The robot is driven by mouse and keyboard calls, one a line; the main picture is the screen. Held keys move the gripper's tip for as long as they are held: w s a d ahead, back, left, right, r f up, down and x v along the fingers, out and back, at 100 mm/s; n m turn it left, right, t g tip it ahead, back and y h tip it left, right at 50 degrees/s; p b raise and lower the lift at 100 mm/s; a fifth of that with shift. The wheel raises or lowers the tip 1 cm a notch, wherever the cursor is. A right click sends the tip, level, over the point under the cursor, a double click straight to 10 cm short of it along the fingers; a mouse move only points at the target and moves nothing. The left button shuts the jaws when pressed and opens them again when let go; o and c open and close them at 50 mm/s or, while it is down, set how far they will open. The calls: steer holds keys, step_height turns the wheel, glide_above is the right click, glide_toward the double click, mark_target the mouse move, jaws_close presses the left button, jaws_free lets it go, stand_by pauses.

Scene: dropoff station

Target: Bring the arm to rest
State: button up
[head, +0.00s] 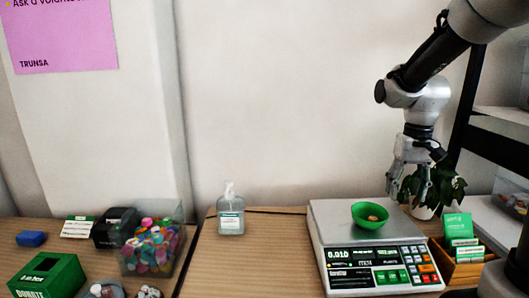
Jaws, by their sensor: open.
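My gripper (407,186) hangs from the arm at the right, pointing down with its fingers apart. It is above the back right part of the scale (335,231), to the right of a green bowl (369,208). The gripper is empty. The bowl sits on the scale's plate with a small brownish thing (373,218) in it. The scale's display reads about 0.010. Whether the fingertips touch anything behind the scale is hard to tell.
A potted plant (446,187) stands behind the gripper, close to a dark shelf frame. A wooden card box (462,270) is right of the scale. A sanitizer bottle (231,215), a clear bin of caps (154,246) and a green donation box (47,278) stand to the left. The wood between bottle and scale is clear.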

steer(key=s+r+t, duration=0.2)
steer(key=s+r, duration=0.1)
steer(key=s, duration=0.5)
steer(key=s+r+n+t, duration=0.1)
steer(key=s+r+t, duration=0.1)
steer(key=s, duration=0.7)
steer(key=shift+r+n+t, duration=0.3)
steer(key=shift+r, duration=0.55)
steer(key=shift+a, duration=0.15)
stand_by(1.6)
